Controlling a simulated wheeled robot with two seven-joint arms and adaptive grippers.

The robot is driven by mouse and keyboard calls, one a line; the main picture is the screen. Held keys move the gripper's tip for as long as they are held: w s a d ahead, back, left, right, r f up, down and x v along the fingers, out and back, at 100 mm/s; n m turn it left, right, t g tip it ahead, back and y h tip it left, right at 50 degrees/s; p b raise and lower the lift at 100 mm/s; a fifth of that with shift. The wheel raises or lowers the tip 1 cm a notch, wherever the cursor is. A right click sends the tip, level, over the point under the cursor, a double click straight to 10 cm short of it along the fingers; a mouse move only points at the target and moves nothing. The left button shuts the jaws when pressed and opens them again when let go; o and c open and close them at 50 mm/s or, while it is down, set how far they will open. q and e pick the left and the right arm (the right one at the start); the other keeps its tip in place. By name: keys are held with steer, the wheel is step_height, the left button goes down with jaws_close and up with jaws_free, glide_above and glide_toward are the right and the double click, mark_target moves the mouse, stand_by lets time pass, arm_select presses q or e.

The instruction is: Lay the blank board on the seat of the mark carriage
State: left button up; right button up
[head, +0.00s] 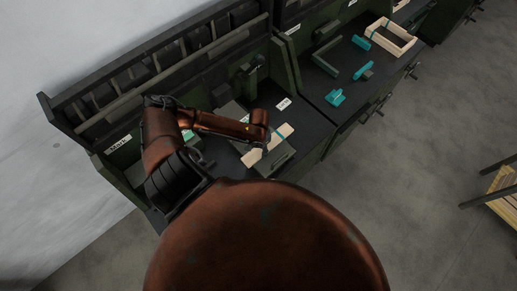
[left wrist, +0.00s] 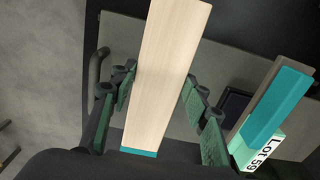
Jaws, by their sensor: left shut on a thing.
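The blank board (left wrist: 165,75) is a pale wood plank with a teal strip at its near end in the left wrist view. In the head view the board (head: 284,131) shows as a pale strip at the end of my left arm. My left gripper (left wrist: 160,98) is shut on it, with a green-padded finger on each side. A grey flat plate (head: 278,161), which looks like the carriage seat, lies beneath the board. I cannot tell whether the board touches it. My right gripper is out of view.
A teal block with a "Lot 59" label (left wrist: 262,152) stands right of the board in the left wrist view. A "Mark" sign (head: 118,143) is on the bench at left. Teal pieces (head: 335,97) and a wooden frame (head: 390,37) lie on the right bench.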

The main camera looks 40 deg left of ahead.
arm_select(q)
step_height(320, 180, down, 4)
steer(key=b, duration=0.3)
steer(key=shift+r+b, duration=0.2)
steer(key=shift+b, duration=0.2)
steer(key=shift+f, duration=0.8)
steer(key=shift+p, duration=0.55)
steer(key=shift+s, duration=0.1)
steer(key=shift+r, duration=0.1)
steer(key=shift+p, duration=0.5)
